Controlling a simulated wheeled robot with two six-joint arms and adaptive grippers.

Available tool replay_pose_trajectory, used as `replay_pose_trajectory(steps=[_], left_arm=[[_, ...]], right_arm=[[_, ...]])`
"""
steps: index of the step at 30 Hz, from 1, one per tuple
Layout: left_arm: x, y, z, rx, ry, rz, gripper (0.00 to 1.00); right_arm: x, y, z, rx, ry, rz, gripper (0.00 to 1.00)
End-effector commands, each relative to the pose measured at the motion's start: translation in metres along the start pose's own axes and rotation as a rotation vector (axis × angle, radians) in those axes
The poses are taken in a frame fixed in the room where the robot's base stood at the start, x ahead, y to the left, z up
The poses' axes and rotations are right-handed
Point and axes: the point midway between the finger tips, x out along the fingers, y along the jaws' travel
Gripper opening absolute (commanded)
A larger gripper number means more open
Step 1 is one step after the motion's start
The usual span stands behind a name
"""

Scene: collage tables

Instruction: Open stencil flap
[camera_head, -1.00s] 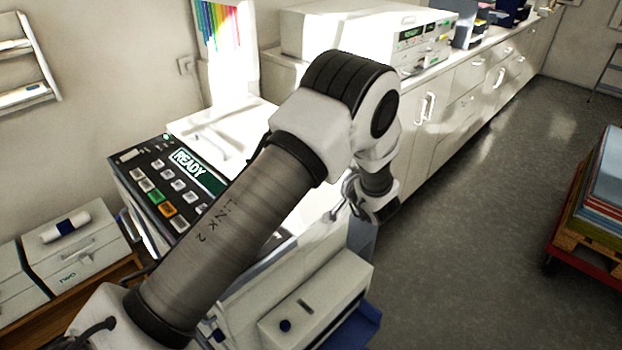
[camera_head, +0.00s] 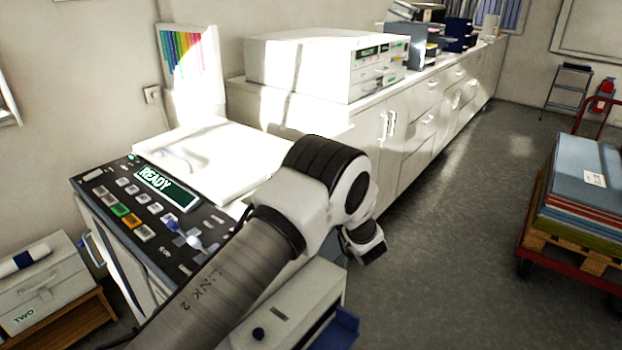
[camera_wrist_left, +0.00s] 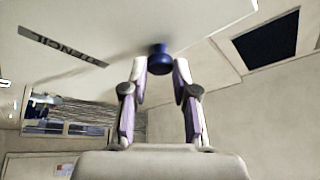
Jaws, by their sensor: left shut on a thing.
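The wrist view shows a pale panel with a dark STENCIL label (camera_wrist_left: 65,45), and a round blue knob (camera_wrist_left: 160,60) near its edge. My left gripper (camera_wrist_left: 160,74) is shut on the blue knob, one finger on each side of it. In the head view the duplicator's control panel (camera_head: 160,205) lights READY. Its pale top (camera_head: 205,160) lies behind the panel. My left arm crosses in front of the machine, and its fingers and the knob are hidden there. My right gripper is not in view.
A long white counter (camera_head: 400,125) runs along the wall, with a white device (camera_head: 320,65) on it. A pallet stack (camera_head: 580,185) stands on a red cart at the right. A white box (camera_head: 45,285) sits at lower left. The floor (camera_head: 450,240) between is clear.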

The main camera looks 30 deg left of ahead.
Motion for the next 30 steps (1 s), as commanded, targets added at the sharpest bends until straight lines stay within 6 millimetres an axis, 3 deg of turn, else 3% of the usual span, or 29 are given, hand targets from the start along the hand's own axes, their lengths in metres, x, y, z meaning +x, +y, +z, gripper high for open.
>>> replay_pose_trajectory(steps=[8, 9, 11, 12, 23, 26, 30], left_arm=[[0.0, -0.001, -0.002, -0.003, 0.005, -0.001, 0.0], [0.0, -0.001, -0.002, -0.003, 0.005, 0.0, 0.32], [0.0, -0.001, -0.002, -0.002, 0.004, 0.0, 0.53], [0.0, -0.001, -0.002, -0.002, 0.004, 0.0, 0.56], [-0.007, 0.001, -0.001, 0.0, 0.004, 0.002, 0.56], [-0.024, 0.001, -0.002, 0.001, 0.006, 0.003, 0.56], [-0.06, 0.001, -0.002, 0.001, 0.008, 0.004, 0.56]], right_arm=[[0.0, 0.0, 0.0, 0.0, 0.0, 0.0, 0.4], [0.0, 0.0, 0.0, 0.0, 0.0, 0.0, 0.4], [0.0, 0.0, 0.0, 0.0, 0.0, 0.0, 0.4], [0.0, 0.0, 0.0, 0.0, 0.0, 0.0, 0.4], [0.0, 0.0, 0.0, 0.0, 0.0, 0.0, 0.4], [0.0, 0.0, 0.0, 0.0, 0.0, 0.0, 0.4], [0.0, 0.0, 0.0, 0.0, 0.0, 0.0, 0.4]])
